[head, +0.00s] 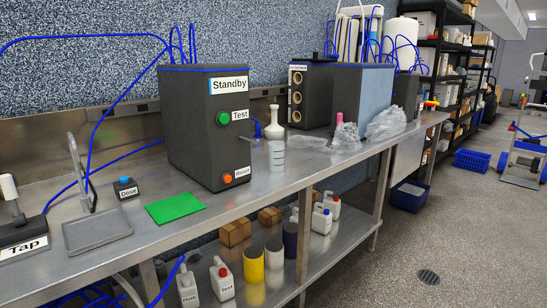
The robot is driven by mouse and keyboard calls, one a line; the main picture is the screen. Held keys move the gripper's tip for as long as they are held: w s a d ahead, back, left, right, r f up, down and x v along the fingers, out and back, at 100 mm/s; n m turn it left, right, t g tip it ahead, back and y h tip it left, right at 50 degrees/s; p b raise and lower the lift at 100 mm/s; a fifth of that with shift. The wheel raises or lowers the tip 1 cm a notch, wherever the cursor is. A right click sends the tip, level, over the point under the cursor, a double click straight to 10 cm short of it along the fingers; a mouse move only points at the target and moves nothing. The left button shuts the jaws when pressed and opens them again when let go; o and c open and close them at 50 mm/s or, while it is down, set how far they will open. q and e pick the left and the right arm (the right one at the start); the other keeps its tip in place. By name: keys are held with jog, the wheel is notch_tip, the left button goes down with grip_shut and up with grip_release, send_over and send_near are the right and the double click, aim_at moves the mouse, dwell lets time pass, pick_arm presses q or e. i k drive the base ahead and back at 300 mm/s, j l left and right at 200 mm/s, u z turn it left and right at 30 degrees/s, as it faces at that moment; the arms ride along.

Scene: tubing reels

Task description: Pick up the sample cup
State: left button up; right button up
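A clear cup with graduation marks (277,157), which looks like the sample cup, stands upright on the steel bench (225,205). It is just right of the dark grey Standby machine (205,115), near the bench's front edge. A white flask-like vessel (273,127) stands close behind it. Neither of my grippers shows in the head view.
A green mat (175,208), a grey tray (97,232), a Dose button (125,187) and a Tap unit (22,235) are on the left. Crumpled clear plastic (385,123) lies right of the cup. Bottles and boxes fill the lower shelf. Floor at right is mostly clear.

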aim_at(276, 149)
jog(key=i+l+u, duration=0.15)
jog(key=i+l, duration=0.2)
jog(key=i+l+u, duration=0.1)
jog(key=i+l, duration=0.25)
jog(key=i+l+u, duration=0.15)
jog(key=i+l, duration=0.15)
jog(key=l, duration=0.15)
jog(key=i+l+u, duration=0.15)
jog(key=i+l, duration=0.15)
jog(key=l, duration=0.15)
jog(key=i+l+u, duration=0.1)
jog(key=i+l, duration=0.2)
jog(key=l, duration=0.15)
